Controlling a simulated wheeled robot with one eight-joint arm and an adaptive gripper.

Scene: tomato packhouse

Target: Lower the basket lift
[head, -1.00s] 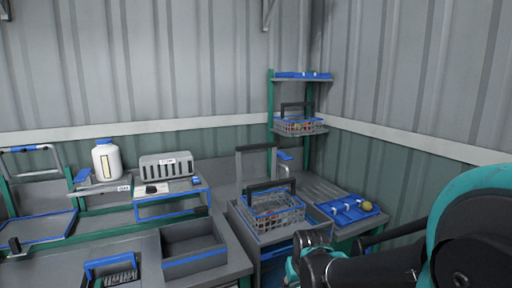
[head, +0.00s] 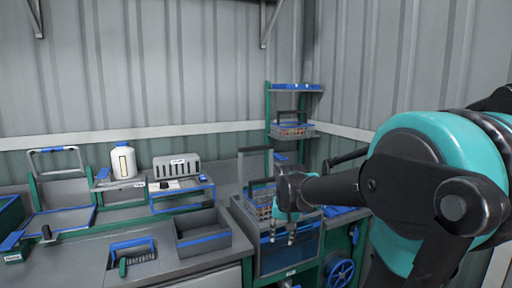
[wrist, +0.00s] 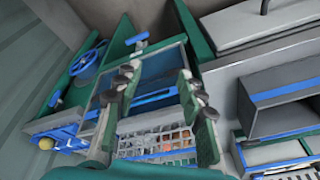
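The basket lift (head: 245,222) is a grey box-like bay with a blue clear front and a tall grey upright frame (head: 241,165). A wire basket (head: 260,196) with blue edging sits at its top, partly hidden by my gripper. The basket also shows in the wrist view (wrist: 150,146), between and behind my fingers. A blue handwheel (head: 340,272) is low at the right of the lift; it shows at the upper left of the wrist view (wrist: 88,62). My gripper (head: 282,237) hangs in front of the lift, pointing down. Its fingers (wrist: 158,75) are apart with nothing between them.
A grey open bin (head: 203,243) stands left of the lift. A white bottle (head: 123,162) and a slotted grey box (head: 176,168) are farther left on the bench. A corner shelf (head: 292,89) holds another basket (head: 290,130). A blue tray (wrist: 68,133) lies right of the lift.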

